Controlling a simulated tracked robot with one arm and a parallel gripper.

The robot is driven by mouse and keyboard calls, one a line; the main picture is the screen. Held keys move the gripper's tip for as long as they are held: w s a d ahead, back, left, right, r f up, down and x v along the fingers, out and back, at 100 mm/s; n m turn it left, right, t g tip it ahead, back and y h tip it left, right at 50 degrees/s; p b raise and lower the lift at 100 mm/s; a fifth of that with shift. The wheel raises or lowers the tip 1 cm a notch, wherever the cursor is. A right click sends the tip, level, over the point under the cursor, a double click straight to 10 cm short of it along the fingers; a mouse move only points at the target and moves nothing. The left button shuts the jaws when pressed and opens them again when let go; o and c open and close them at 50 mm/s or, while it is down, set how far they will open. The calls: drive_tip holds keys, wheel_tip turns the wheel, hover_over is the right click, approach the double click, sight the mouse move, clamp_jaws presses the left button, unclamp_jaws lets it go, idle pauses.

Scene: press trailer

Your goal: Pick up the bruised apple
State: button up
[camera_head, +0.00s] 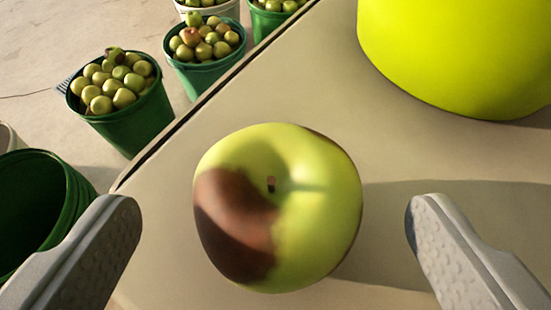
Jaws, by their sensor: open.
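The bruised apple (300,220) is yellow-green with a large brown patch on its left side and a short dark stem on top. It sits on a beige surface (300,90) in the middle of the view. My gripper (270,225) is open, with one grey finger at the lower left and the other at the lower right. The apple lies between the two fingers in the picture, with visible space on both sides. Neither finger appears to touch it.
A large yellow-green rounded object (455,50) stands on the surface at the upper right, cut off by the frame. The surface's edge runs diagonally along the left. Beyond it are green buckets of apples (130,125) (203,75) and an empty-looking green bucket (75,215).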

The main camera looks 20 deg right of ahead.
sight(276, 179)
drive_tip(key=shift+b+x, duration=0.9)
drive_tip(key=shift+x, duration=1.75)
drive_tip(key=shift+w+d+f, duration=0.1)
drive_tip(key=shift+w+f, duration=0.1)
drive_tip(key=shift+f, duration=0.05)
drive_tip(key=c, duration=1.2)
